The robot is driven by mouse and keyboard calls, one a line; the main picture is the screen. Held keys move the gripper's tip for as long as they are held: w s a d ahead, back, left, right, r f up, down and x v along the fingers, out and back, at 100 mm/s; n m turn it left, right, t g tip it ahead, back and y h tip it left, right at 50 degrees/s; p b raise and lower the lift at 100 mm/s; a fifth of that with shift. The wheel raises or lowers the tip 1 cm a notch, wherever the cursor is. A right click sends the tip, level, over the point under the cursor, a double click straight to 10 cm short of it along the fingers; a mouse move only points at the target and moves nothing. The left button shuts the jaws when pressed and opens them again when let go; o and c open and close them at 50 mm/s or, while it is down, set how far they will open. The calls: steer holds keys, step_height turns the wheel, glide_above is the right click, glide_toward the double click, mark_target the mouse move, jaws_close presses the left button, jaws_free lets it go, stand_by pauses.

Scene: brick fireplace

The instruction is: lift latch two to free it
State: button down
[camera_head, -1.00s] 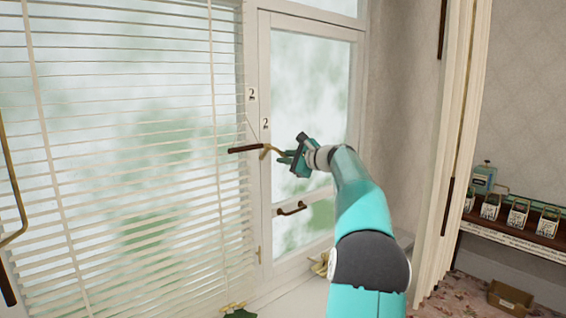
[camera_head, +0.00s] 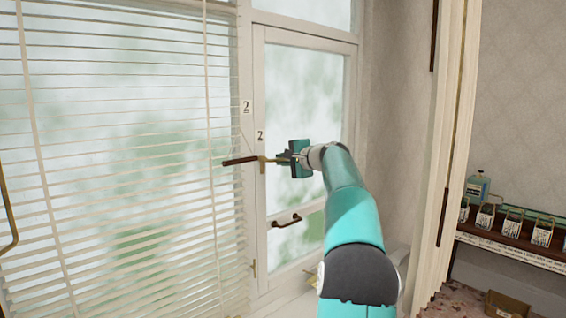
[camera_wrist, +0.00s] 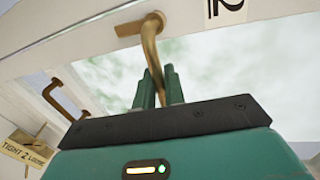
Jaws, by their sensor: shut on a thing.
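Latch two (camera_head: 262,163) is a brass fitting on the white window frame, just below the "2" labels. A dark brown bar (camera_head: 240,161) extends left from it, nearly level. My gripper (camera_head: 284,158) is to the right of the latch mount, in front of the pane. In the wrist view, the curved brass handle of the latch (camera_wrist: 151,45) comes off its plate and runs down to my green fingers (camera_wrist: 158,88), which are shut on it. The handle's far end is partly hidden by the fingers and gripper body.
A brown pull handle (camera_head: 286,221) is on the window frame below. White slatted blinds (camera_head: 120,180) cover the left window. Curtains (camera_head: 452,150) hang to the right, beside a shelf (camera_head: 515,238) with small boxes. A "TIGHT 2 LOOSE" tag (camera_wrist: 28,150) shows in the wrist view.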

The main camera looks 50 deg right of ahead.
stand_by(0.3)
steer(key=c, duration=1.6)
jaws_free()
steer(key=v, duration=1.3)
steer(key=shift+s+r, duration=0.15)
steer(key=shift+s, duration=0.25)
